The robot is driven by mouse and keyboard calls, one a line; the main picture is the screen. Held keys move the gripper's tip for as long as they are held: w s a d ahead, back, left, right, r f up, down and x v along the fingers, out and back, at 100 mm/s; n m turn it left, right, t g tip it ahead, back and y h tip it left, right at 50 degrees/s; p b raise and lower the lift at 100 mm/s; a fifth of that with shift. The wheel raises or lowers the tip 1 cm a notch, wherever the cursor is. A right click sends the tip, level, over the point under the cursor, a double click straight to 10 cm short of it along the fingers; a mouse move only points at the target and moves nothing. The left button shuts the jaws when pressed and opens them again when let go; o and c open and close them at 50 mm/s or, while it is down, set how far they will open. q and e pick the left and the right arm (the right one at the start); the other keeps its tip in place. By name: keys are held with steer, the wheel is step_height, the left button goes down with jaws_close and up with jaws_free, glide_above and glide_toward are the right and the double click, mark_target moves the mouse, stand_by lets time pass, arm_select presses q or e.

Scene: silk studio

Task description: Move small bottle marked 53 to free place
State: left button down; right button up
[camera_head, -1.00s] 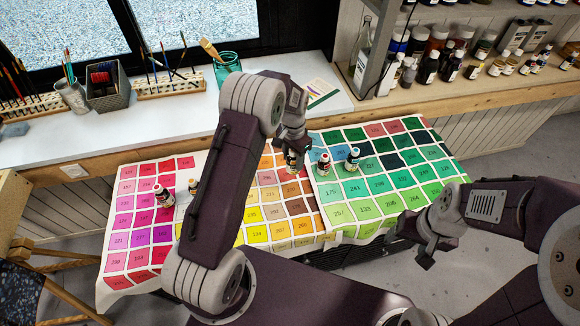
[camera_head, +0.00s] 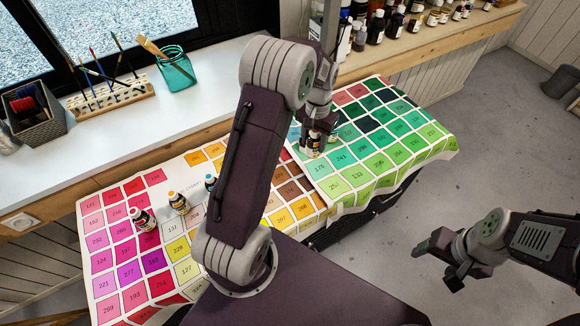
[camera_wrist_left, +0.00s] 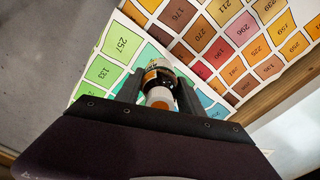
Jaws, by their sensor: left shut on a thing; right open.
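My left gripper (camera_head: 318,112) is shut on a small dark bottle, seen in the left wrist view (camera_wrist_left: 158,80) with an orange and white end toward the camera. It is over the teal part of the colour chart (camera_head: 372,187). In the head view small bottles (camera_head: 312,145) crowd together under the gripper, and I cannot separate the held one from those standing there. No number 53 is readable. My right gripper (camera_head: 447,262) is open and empty, out over the floor right of the chart.
A brush rack (camera_head: 110,99) and teal jar (camera_head: 177,73) are on the white sill. The green cells at right look clear.

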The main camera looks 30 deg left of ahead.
arm_select(q)
steer(key=shift+w+a+f, duration=0.15)
steer(key=shift+w, duration=0.05)
steer(key=shift+a+b, duration=0.45)
steer(key=shift+b, duration=0.05)
steer(key=s+a+f, duration=0.1)
steer(key=a+f, duration=0.2)
steer(key=s+a+f, duration=0.1)
steer(key=a+f, duration=0.3)
steer(key=s+a+f, duration=0.1)
steer(key=a+f, duration=0.2)
steer(key=a, duration=0.1)
steer(key=shift+s+f+p, duration=0.25)
steer(key=shift+s+p, duration=0.05)
steer(key=shift+s, duration=0.1)
steer(key=shift+w+f, duration=0.1)
steer(key=shift+f, duration=0.15)
steer(key=shift+f, duration=0.2)
steer(key=c, duration=0.7)
jaws_free()
